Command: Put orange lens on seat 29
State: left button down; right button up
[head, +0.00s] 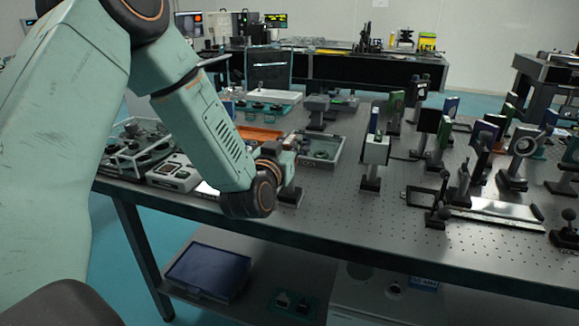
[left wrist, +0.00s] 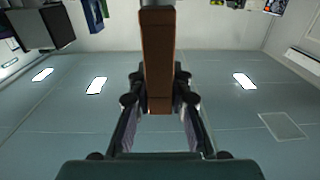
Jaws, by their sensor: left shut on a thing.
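My left gripper (left wrist: 160,90) is shut on the orange lens (left wrist: 159,58), which shows edge-on as a tall orange-brown bar between the two dark fingers in the left wrist view. In the head view my left arm comes in from the left and its wrist end is over the front left part of the optical table (head: 330,205). There the fingers and the lens are mostly hidden behind my wrist. I cannot make out which mount is seat 29, as no number is readable. My right gripper is not in view.
Several post-mounted optics, among them a round ring mount (head: 523,146), stand close together on the right half of the table. A white boxed mount (head: 375,150) stands near the middle. Clear trays (head: 135,148) and an orange tray (head: 258,133) lie at the left. Bare table lies in front of the middle.

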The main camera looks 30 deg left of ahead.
pick_arm(q)
notch_tip(320, 180, up, 9)
jog(key=shift+f+p, duration=0.15)
jog(key=shift+p, duration=1)
jog(key=shift+r, duration=0.7)
